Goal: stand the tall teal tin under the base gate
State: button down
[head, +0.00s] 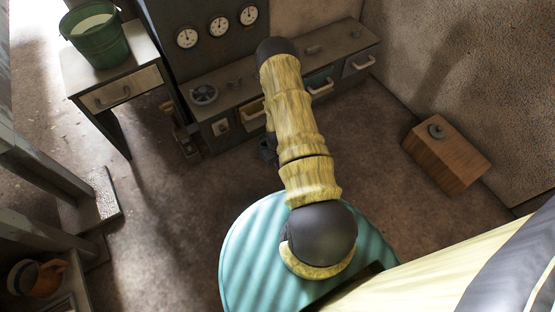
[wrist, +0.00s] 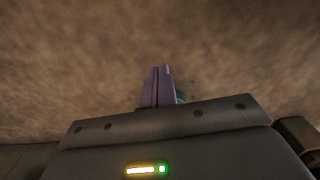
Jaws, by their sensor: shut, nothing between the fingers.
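My gripper (wrist: 161,72) shows in the wrist view as two slim purple-grey fingers pressed together with nothing between them, above a blurred brown floor. A small patch of teal (wrist: 181,97) shows just right of the fingers, mostly hidden behind them and the gripper body. I cannot tell whether it is the tall teal tin. In the head view my arm hides most of my gripper. No tall teal tin can be made out there, and I cannot identify the base gate.
A grey bench (head: 345,45) with drawers runs along the back, below several dials (head: 219,27). A green bucket (head: 95,35) stands on a side table (head: 140,50). A wooden box (head: 447,160) sits at right. Grey posts (head: 45,165) stand at left. Brown floor between is mostly clear.

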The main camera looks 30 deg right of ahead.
jog(key=w+b, duration=0.2)
jog(key=w, duration=0.1)
jog(key=shift+w+a+f, duration=0.1)
jog(key=shift+f, duration=0.1)
jog(key=shift+w+r, duration=0.2)
jog(key=shift+w, duration=0.2)
jog(key=shift+w+a, duration=0.1)
jog(key=shift+w, duration=0.9)
